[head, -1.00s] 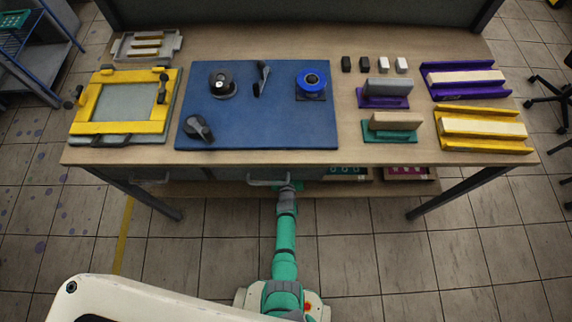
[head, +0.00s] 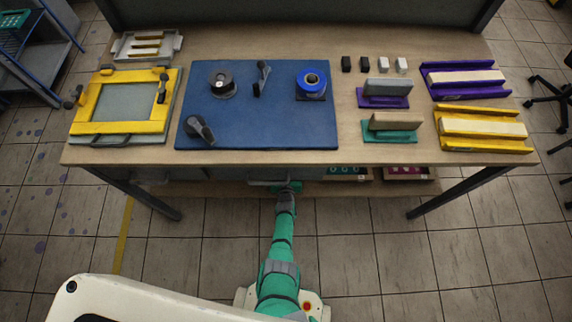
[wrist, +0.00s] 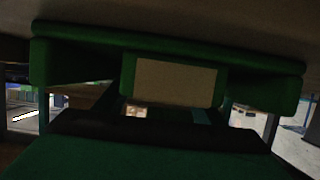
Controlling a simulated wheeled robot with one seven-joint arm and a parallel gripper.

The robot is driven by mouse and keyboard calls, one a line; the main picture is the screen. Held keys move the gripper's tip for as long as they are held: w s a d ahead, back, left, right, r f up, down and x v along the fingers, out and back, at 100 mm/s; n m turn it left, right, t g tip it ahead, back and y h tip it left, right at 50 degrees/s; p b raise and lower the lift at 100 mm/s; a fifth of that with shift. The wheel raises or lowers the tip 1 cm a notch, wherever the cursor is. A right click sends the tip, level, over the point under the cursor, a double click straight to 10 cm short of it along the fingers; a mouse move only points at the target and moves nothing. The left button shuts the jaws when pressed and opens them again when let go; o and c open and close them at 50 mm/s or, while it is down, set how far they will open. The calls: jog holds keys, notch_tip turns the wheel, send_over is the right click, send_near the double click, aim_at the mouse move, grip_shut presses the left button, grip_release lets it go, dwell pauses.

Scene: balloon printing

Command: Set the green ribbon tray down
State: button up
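In the wrist view a dark green tray (wrist: 60,62) with a pale beige block (wrist: 172,80) at its middle fills the upper part. My gripper (wrist: 172,108) meets the block, with its dark fingers close against both sides, so it looks shut on it. The view is dark, and the contact and the tray's underside are hard to see. In the head view my gripper (head: 287,187) is at the table's front edge, low down, and the tray it holds is hidden under the table.
A lower shelf (head: 225,188) runs under the table. On it, right of my gripper, stand a box with green contents (head: 348,172) and one with magenta contents (head: 405,173). The tabletop (head: 345,150) above carries a blue mat (head: 265,125) and printing tools. Table legs (head: 455,192) stand at both sides.

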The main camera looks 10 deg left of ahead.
jog(key=shift+r, duration=0.1)
jog(key=v, duration=1.2)
jog(key=s+d+r+h, duration=0.1)
jog(key=s+d+r, duration=0.3)
jog(key=s+r, duration=0.45)
jog(key=s+d+r, duration=0.4)
jog(key=s+r, duration=0.3)
jog(key=s, duration=0.3)
jog(key=s+r+m+t+h, duration=0.1)
jog(key=s+r, duration=0.4)
jog(key=r, duration=0.6)
jog(key=s+r+m+h, duration=0.1)
jog(key=s+r, duration=0.4)
jog(key=r, duration=0.7)
jog(key=shift+s+r+t, duration=0.25)
jog(key=shift+s+t, duration=0.1)
jog(key=shift+t, duration=0.05)
